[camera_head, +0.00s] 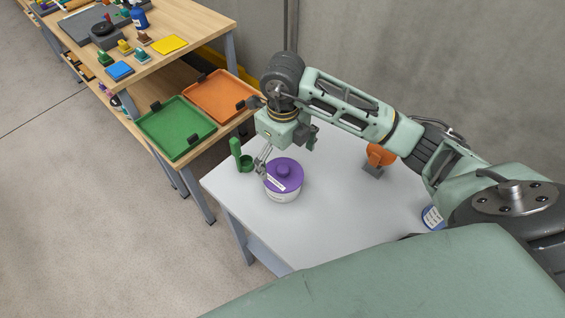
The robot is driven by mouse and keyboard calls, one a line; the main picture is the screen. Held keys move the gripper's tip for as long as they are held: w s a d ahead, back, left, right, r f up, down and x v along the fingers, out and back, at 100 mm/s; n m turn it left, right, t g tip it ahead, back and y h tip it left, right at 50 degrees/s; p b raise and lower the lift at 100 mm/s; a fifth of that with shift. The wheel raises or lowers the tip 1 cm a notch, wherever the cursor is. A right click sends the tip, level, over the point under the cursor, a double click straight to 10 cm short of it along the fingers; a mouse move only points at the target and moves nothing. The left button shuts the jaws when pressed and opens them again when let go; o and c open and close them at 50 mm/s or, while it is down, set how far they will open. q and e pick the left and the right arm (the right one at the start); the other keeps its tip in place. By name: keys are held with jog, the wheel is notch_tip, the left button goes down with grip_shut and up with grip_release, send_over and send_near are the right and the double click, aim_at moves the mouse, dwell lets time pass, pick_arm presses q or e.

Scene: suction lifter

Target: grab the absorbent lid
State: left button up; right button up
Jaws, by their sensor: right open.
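A purple lid (283,173) with a round knob on top sits on a white tub (283,195) on the white table. A pale label crosses the lid's left part; its text is too small to read. My right gripper (264,165) is open and points down at the lid's upper-left edge, beside the knob. Its fingertips are very near the lid; I cannot tell whether they touch it. My left gripper is not in view.
A green holder (242,158) stands on the white table (325,215) just left of the tub. An orange item (378,155) and a blue-labelled container (432,217) stand farther right. A wooden shelf unit with green (175,127) and orange (219,95) trays is behind left.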

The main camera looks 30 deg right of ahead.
aim_at(282, 168)
jog(key=f, duration=0.1)
jog(key=p, duration=0.1)
jog(key=f+p, duration=0.1)
jog(key=shift+s+a+f, duration=0.3)
jog(key=shift+s+f, duration=0.05)
jog(key=shift+s, duration=0.05)
jog(key=f, duration=0.1)
jog(key=f+p, duration=0.1)
jog(key=shift+w+d+f, duration=0.15)
jog(key=shift+w+f, duration=0.15)
jog(key=shift+w, duration=0.05)
jog(key=shift+f, duration=0.25)
jog(key=c, duration=0.7)
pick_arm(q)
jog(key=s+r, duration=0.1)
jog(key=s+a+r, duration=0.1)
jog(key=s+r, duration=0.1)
pick_arm(e)
jog(key=shift+c, duration=1)
